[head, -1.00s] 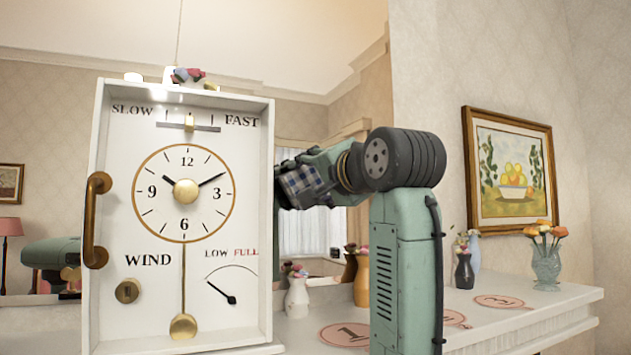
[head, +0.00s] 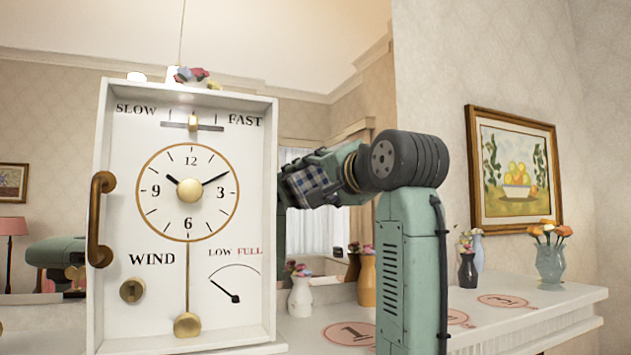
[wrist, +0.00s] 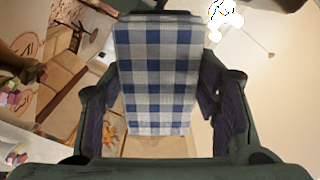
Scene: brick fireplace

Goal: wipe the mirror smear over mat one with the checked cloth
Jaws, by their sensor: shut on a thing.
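My gripper (head: 296,190) is shut on the blue-and-white checked cloth (head: 312,186). In the wrist view the cloth (wrist: 155,75) is a flat pad between the two dark fingers. Mat one (head: 350,334) is a pink disc marked 1 on the white shelf, below my gripper and partly behind my arm. The mirror (head: 320,240) stands behind the shelf and reflects the room. I cannot make out the smear; I cannot tell whether the cloth touches the glass.
A large white clock box (head: 190,270) with a brass handle stands close at left and hides much of the mirror. Vases with flowers stand on the shelf (head: 500,318): white (head: 300,297), orange (head: 366,280), dark (head: 467,270) and blue-grey (head: 550,263). More pink mats lie to the right.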

